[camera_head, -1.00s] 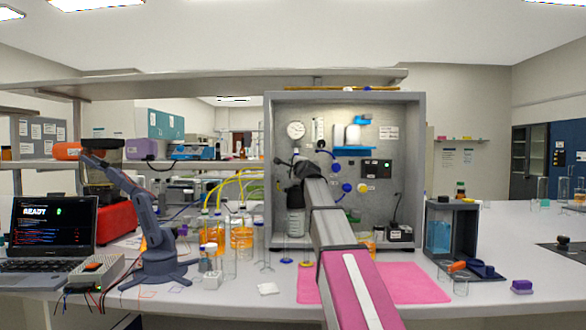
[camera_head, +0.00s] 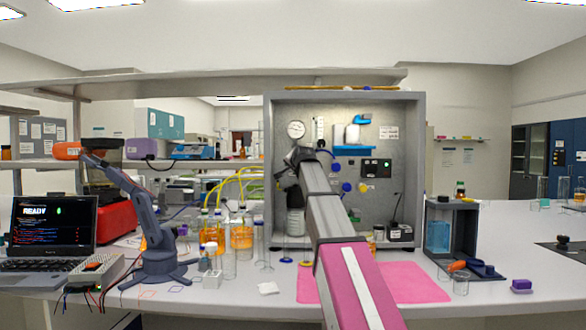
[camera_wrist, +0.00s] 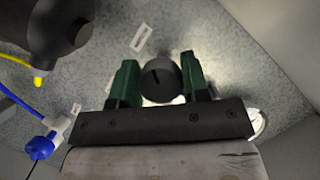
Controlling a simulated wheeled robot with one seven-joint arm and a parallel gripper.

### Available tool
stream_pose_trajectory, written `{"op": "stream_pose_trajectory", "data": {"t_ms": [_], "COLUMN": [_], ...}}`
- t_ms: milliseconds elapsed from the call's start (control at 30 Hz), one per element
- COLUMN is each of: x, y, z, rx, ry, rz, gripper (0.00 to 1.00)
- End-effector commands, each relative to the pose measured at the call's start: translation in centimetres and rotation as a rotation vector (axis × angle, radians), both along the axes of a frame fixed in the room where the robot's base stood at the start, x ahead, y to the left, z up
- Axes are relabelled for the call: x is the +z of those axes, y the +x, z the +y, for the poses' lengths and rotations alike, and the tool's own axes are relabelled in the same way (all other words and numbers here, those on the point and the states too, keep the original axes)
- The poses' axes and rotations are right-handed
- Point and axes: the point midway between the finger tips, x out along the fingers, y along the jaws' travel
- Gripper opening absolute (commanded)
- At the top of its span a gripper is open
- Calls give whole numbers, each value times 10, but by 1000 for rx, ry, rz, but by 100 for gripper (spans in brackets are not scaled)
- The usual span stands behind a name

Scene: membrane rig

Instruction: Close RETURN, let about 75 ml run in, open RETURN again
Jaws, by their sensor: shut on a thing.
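In the wrist view a round black knob (camera_wrist: 157,84) with a dark line across its face stands on the grey panel. My gripper (camera_wrist: 160,72) has its green fingers on both sides of this knob and is shut on it. A small white label (camera_wrist: 141,39) lies beside the knob, too blurred to read, so I cannot tell whether this knob is RETURN. The liquid level cannot be read.
A black cylinder (camera_wrist: 62,25) with a yellow fitting is at the upper left in the wrist view. A blue tube fitting (camera_wrist: 42,146) is at lower left.

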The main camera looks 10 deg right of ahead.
Motion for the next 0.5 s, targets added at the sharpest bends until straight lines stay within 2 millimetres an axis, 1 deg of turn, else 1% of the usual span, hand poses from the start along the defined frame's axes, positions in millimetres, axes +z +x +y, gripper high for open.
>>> {"op": "stream_pose_trajectory", "data": {"t_ms": [200, 500], "x": [-1, -2], "y": [0, -1], "z": [0, 0], "rx": [2, 2], "ry": [-201, -439], "rz": [44, 91], "gripper": [18, 18]}}
